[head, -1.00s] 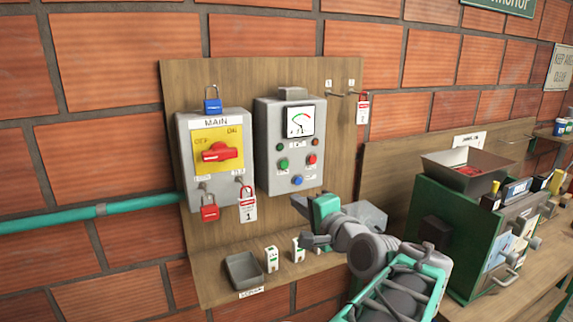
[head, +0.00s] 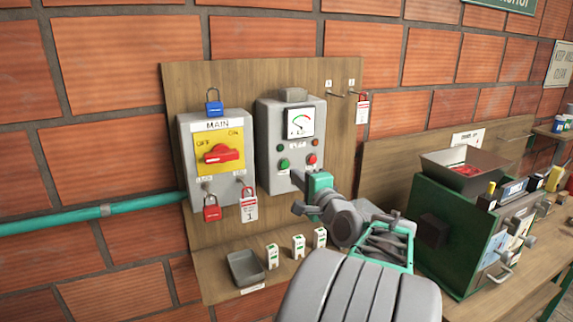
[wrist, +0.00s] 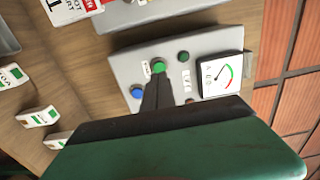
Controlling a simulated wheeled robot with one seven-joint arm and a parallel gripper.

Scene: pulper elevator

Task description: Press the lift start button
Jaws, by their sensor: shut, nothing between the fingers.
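The grey control box (head: 263,150) on the wooden board carries a gauge, small lamps and buttons. Its green button (head: 284,163) is at the lower left and a red button (head: 312,159) at the right; the small labels are unreadable. My gripper (head: 296,177) is shut and empty, in front of the box's lower part. In the wrist view its fingertips (wrist: 157,80) lie just below the green button (wrist: 158,67) and overlap its lower edge. I cannot tell whether they touch it. The blue button (wrist: 137,92) shows left of the fingers and is hidden in the head view.
Left of the box is the main switch (head: 222,153) with a red handle on yellow. A blue padlock (head: 214,107) and red padlocks (head: 211,210) hang around it. A grey tray (head: 245,268) and small cartons (head: 298,245) sit below. A green machine (head: 450,235) stands at right.

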